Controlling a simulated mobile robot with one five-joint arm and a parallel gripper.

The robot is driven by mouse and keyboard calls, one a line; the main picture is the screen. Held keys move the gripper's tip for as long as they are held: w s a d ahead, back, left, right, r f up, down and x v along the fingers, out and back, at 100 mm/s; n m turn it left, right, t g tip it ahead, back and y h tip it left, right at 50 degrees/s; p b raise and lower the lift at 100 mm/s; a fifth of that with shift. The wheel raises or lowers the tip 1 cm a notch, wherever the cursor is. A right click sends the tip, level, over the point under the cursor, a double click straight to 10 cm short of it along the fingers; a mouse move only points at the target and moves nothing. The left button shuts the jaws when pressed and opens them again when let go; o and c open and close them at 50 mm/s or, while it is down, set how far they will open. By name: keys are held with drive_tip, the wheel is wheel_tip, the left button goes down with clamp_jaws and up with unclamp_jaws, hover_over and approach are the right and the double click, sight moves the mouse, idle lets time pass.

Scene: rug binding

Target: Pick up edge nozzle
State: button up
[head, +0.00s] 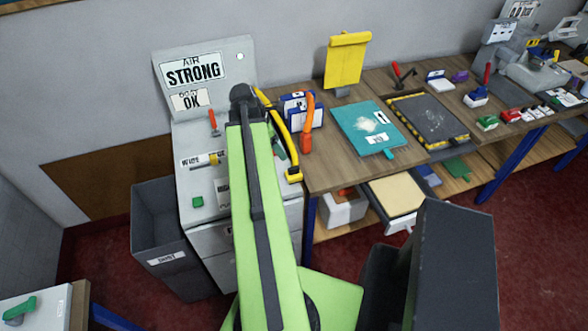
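I cannot tell for certain which thing is the edge nozzle. A small yellow and grey nozzle-like piece (210,159) lies on the grey cabinet (188,182), by a label that seems to read "WIDE". A second label (222,192) below it is partly covered by my green arm. A curved yellow piece, perhaps a hose or handle (284,140), stands just right of my arm. My arm reaches up over the cabinet to a dark joint. My gripper is hidden behind the arm, so neither its fingers nor anything in them shows.
A sign panel (207,74) reads "AIR STRONG" and "OK". A grey bin (165,232) stands left of the cabinet. The wooden bench (335,172) on the right holds an orange-handled tool (307,122), a teal mat (370,128) and a black-yellow bordered pad (433,118).

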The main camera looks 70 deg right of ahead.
drive_tip(key=b, duration=1.1)
approach(297, 172)
drive_tip(key=f, duration=0.2)
drive_tip(key=d+f, duration=0.2)
drive_tip(key=f, duration=0.1)
drive_tip(key=shift+s+d+f, duration=0.1)
drive_tip(key=shift+d+f, duration=0.05)
drive_tip(key=shift+f, duration=0.15)
drive_tip(key=shift+s+d+f+b, duration=0.1)
drive_tip(key=shift+f+b, duration=0.05)
drive_tip(key=shift+b, duration=0.2)
drive_tip(key=b+x, duration=0.4)
drive_tip(key=x, duration=0.1)
drive_tip(key=shift+s+a+b, duration=0.25)
drive_tip(key=shift+b, duration=0.15)
clamp_jaws()
